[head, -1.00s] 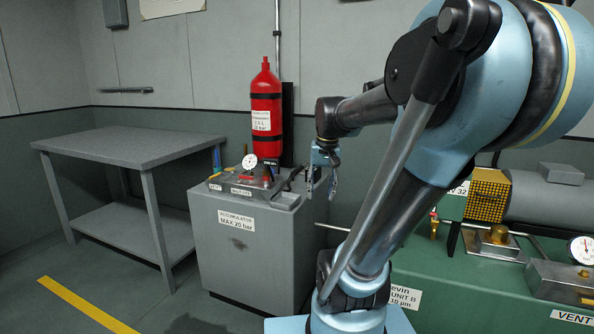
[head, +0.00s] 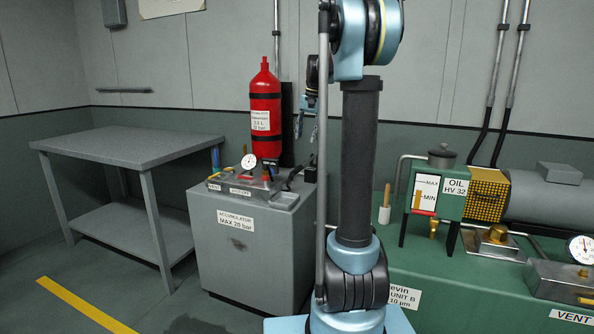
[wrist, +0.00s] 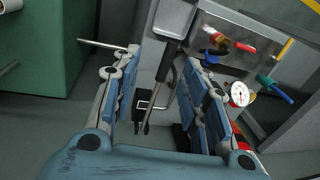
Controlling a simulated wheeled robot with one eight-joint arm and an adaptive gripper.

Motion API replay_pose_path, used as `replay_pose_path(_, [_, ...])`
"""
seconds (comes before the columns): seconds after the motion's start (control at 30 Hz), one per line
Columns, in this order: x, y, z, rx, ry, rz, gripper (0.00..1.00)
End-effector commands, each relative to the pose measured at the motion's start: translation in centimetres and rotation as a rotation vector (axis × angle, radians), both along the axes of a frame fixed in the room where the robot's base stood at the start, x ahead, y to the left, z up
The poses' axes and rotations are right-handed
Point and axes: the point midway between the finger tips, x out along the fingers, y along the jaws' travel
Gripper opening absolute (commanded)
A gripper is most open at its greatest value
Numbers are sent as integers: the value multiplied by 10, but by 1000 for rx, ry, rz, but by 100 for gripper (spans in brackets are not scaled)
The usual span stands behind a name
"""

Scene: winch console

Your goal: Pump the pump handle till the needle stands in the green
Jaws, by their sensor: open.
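The pump handle (head: 292,178) is a slim dark lever at the right end of the metal block on the grey accumulator cabinet (head: 240,255). In the wrist view a dark rod (wrist: 168,76), which looks like this handle, shows between my fingers. I cannot tell its distance from them. The round white gauge (head: 249,161) stands on the block and also shows in the wrist view (wrist: 240,93). Its needle and green zone are too small to read.
A red cylinder (head: 265,110) stands behind the block. Red-handled (wrist: 217,40) and blue-handled (wrist: 280,92) parts sit near the gauge. A grey table (head: 125,145) is at left. A green unit (head: 480,260) with an oil tank fills the right.

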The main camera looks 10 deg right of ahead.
Motion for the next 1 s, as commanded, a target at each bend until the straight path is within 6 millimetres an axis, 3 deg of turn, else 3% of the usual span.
replay_pose_path(0.1, [33,-2,1,14,10,-30,41])
replay_pose_path(0.3, [62,-4,0,27,19,-59,41])
replay_pose_path(0.57, [69,-2,-12,30,21,-65,41])
replay_pose_path(1.0, [75,11,-84,30,21,-65,41])
